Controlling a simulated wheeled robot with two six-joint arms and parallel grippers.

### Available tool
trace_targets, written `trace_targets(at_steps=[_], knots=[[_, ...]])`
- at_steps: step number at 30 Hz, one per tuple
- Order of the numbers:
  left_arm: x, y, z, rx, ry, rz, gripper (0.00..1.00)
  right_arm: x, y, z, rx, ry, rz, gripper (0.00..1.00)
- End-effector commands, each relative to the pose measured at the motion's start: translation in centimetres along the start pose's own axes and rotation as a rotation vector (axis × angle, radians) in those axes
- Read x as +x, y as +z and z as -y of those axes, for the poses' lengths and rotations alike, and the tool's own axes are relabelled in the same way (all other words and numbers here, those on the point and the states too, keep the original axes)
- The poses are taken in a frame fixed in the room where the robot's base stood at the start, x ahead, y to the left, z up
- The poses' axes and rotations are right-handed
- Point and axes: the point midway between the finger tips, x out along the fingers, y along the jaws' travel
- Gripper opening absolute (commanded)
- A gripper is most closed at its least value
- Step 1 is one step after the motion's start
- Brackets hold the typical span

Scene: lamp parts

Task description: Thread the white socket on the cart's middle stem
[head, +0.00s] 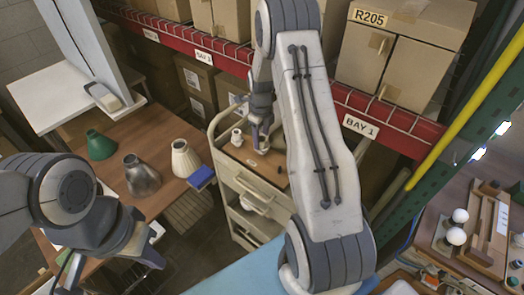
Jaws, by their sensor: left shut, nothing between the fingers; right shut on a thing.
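The beige cart (247,183) stands in the middle, with a brown top. A small white fitting (237,137) stands upright on the left part of its top. My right gripper (260,138) points down over the cart top, just right of that fitting, and is shut on a small pale piece, apparently the white socket. The fingers and arm mostly hide this piece, and I cannot tell whether it is around a stem. The middle stem cannot be made out. My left gripper (147,250) is shut and empty at lower left, away from the cart.
A brown table (130,185) at left holds green, dark metal and cream shades and a blue block (201,177). A red shelf beam (220,58) with cardboard boxes runs behind the cart.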

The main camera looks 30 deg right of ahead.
Motion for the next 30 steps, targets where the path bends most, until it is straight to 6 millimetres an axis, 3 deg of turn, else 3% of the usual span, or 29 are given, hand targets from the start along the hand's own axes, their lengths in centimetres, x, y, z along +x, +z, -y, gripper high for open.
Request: trace_targets(at_steps=[6, 15, 23, 30], knots=[[0.06, 0.01, 0.0, 0.0, 0.0, 0.0, 0.0, 0.61, -0.34, -0.29, 0.207, 0.01, -0.012, 0.0], [0.06, 0.0, 0.0, 0.0, 0.0, 0.0, 0.0, 0.61, -0.34, -0.3, 0.224, 0.01, -0.012, 0.0], [0.01, 0.0, 0.0, 0.0, 0.0, 0.0, 0.0, 0.64, -0.37, -0.22, 0.448, 0.008, -0.014, 0.0], [0.01, 0.0, 0.0, 0.0, 0.0, 0.0, 0.0, 0.65, -0.37, -0.22, 0.467, 0.008, -0.014, 0.0]])
